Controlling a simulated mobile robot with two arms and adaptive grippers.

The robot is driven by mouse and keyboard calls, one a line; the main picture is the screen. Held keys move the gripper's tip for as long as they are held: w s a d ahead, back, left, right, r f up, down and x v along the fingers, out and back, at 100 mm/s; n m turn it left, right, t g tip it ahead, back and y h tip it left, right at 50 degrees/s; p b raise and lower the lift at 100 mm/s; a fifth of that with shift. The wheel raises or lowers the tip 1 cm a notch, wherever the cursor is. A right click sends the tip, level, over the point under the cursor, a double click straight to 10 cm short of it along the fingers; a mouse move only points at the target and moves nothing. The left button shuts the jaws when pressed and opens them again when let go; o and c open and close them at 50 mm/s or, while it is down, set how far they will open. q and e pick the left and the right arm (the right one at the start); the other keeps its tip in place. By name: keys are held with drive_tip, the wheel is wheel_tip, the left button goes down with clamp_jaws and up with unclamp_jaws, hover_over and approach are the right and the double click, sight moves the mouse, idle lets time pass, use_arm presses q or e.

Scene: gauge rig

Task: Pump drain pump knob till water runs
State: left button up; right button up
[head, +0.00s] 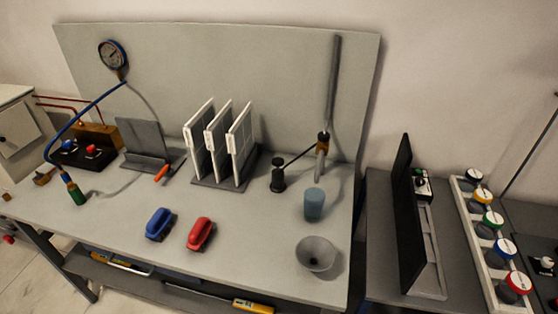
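A small black pump-like piece (278,176) with a rounded knob on top stands upright on the grey bench, right of the rack of white panels. A blue cup (314,203) stands upright in front of the fitting. A grey funnel-like bowl (316,255) is nearer the bench's front edge. No water stream shows near the fitting; the cup's contents cannot be made out. Neither of my grippers is in view.
The grey bench (115,210) also holds a rack of white panels (222,140), a blue handled block (160,223), a red one (201,233) and a gauge with a blue hose (113,54). Colour-capped jars (493,219) stand in a rack at right.

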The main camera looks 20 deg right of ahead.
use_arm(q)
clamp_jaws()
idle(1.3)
